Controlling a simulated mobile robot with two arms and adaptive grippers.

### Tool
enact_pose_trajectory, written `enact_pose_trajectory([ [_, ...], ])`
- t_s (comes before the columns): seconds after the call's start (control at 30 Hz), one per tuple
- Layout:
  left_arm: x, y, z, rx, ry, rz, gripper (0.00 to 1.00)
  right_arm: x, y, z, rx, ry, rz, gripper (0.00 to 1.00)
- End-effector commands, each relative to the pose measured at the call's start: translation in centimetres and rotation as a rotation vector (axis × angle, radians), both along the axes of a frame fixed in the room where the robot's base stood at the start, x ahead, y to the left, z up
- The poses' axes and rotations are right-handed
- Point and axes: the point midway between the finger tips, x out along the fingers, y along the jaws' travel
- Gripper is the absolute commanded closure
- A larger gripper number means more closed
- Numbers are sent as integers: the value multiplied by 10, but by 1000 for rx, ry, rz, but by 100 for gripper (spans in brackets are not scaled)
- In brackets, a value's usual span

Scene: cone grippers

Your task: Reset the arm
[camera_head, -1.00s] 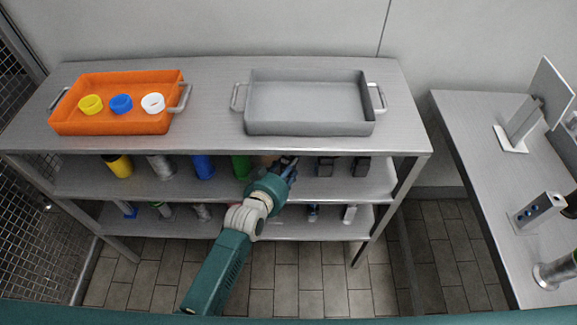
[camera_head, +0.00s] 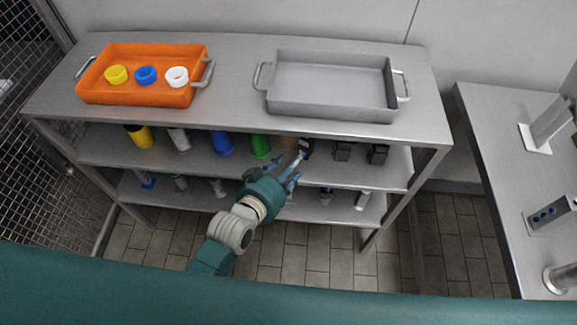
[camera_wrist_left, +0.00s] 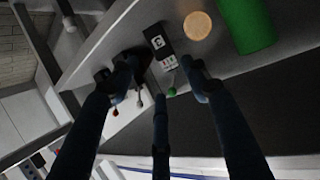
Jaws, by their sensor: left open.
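My left gripper (camera_head: 274,172) is in front of the shelf unit's middle shelf, its dark blue fingers spread and nothing held between them. In the left wrist view my gripper (camera_wrist_left: 160,82) shows three spread fingers. Beyond them is a small black box with white markings (camera_wrist_left: 158,40), which also shows on the middle shelf in the head view (camera_head: 306,147). A round tan object (camera_wrist_left: 197,25) and a green cylinder (camera_wrist_left: 247,22) are beside it. A small green knob (camera_wrist_left: 171,92) shows between the fingers, apparently apart from them. My right gripper is not in view.
An orange tray (camera_head: 140,96) with yellow, blue and white rings and an empty grey tray (camera_head: 335,105) stand on the top shelf. The middle shelf holds several coloured cylinders and black boxes (camera_head: 377,154). A side table (camera_head: 490,170) stands at right. Floor is clear in front.

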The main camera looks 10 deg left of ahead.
Motion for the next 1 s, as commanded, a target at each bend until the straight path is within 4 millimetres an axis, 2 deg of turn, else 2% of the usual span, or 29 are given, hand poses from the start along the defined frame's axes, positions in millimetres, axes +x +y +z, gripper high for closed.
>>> enact_pose_trajectory([
  [0.17, -10, 4, 4, 1, 1, 0, 53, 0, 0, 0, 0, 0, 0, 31],
  [0.77, -13, 7, 3, 7, 17, 2, 53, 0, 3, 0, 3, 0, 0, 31],
  [0.87, -28, 20, -6, 35, 91, 12, 53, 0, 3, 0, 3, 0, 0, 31],
  [1.0, -72, 56, -22, 107, 283, 47, 53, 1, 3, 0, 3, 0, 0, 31],
])
